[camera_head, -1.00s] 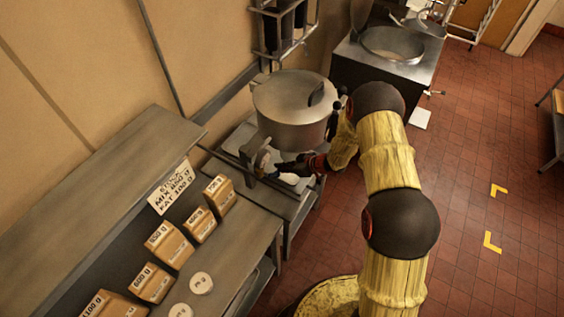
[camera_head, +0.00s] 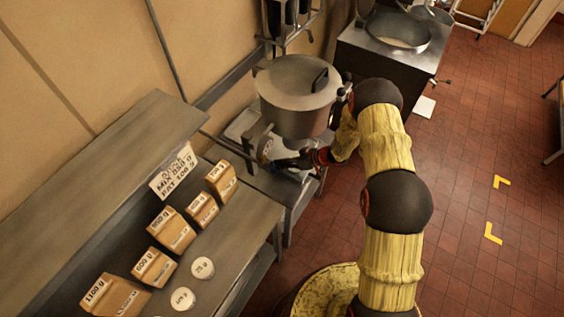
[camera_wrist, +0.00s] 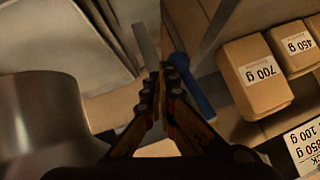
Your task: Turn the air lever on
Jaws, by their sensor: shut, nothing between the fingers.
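A blue bar (camera_wrist: 195,90), which looks like the air lever's handle, stands just right of my fingertips in the wrist view. I cannot tell which way the lever is set. My gripper (camera_wrist: 165,82) is shut and empty, its fingertips close to the blue bar; whether they touch it is unclear. In the head view my gripper (camera_head: 275,163) is low beside the metal pot (camera_head: 292,112), over the steel stand (camera_head: 240,125). The fingers partly hide that area.
Several cardboard boxes, among them the 700 g box (camera_wrist: 255,75), and round tubs (camera_head: 203,268) sit on the shelf (camera_head: 225,240) at left. A white sign (camera_head: 174,172) stands behind them. A steel unit with a basin (camera_head: 398,32) is at the back. Open tiled floor lies right.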

